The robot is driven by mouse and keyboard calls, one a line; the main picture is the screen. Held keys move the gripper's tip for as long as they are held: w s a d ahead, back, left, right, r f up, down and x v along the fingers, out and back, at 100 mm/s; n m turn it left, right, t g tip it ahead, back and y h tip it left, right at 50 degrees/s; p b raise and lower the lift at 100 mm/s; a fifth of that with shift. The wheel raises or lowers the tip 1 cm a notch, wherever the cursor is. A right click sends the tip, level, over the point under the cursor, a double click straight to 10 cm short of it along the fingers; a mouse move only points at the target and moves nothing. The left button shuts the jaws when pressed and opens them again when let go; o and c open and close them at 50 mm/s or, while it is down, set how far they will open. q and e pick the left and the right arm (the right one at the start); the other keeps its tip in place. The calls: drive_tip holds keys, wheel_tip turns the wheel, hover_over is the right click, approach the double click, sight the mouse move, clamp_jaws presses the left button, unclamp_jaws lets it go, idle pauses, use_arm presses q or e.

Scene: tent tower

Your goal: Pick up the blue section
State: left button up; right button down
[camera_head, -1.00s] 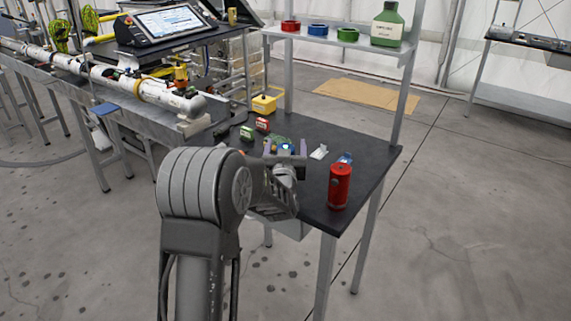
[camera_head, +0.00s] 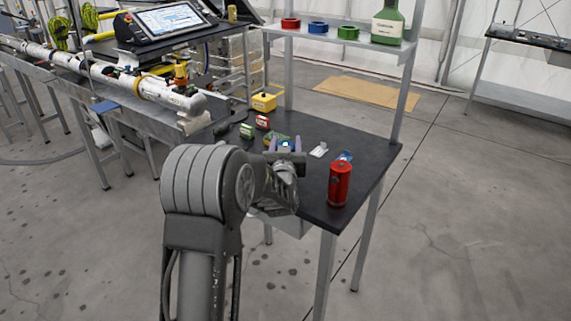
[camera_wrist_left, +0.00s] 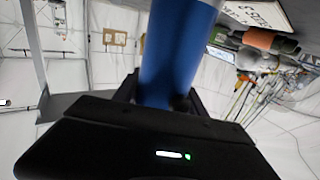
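The blue section (camera_wrist_left: 178,50) is a smooth blue cylinder that rises from between my left gripper's dark fingers in the left wrist view. In the head view only a small blue bit of it (camera_head: 286,146) shows between the fingertips. My left gripper (camera_head: 285,145) is over the dark tabletop, with its fingers drawn in on both sides of the blue section, and looks shut on it. My wrist hides the lower part of the section in the head view. My right gripper is not in view.
A red cylinder (camera_head: 340,185) stands near the front right edge of the dark table (camera_head: 372,150), with a small blue item (camera_head: 345,157) behind it. Small red and green items lie at left. Red, blue and green rings and a green bottle (camera_head: 387,24) stand on the shelf above.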

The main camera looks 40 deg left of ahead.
use_arm(q)
clamp_jaws()
idle(0.3)
idle(0.3)
wheel_tip(320, 180, up, 10)
idle(0.5)
idle(0.5)
